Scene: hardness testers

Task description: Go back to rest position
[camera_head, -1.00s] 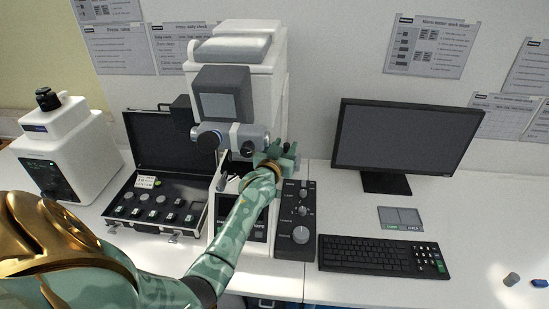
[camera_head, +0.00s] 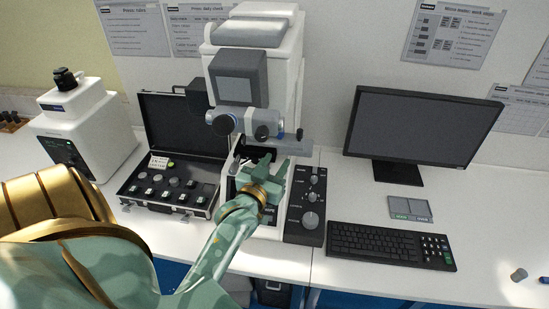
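My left gripper (camera_head: 262,172) is in front of the white hardness tester (camera_head: 283,92), just below its turret and close to its stage area. My green and gold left arm comes in from the lower left and ends there. The fingers point away toward the tester and are partly hidden by the wrist, so I cannot tell whether they are open or shut, or whether they hold anything. My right gripper is not in view.
An open black case (camera_head: 187,200) with several small pieces stands left of the tester. A control box (camera_head: 307,225) is on its right. A monitor (camera_head: 420,125), keyboard (camera_head: 388,244) and small grey tray (camera_head: 410,208) lie further right. Another white machine (camera_head: 85,130) stands left.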

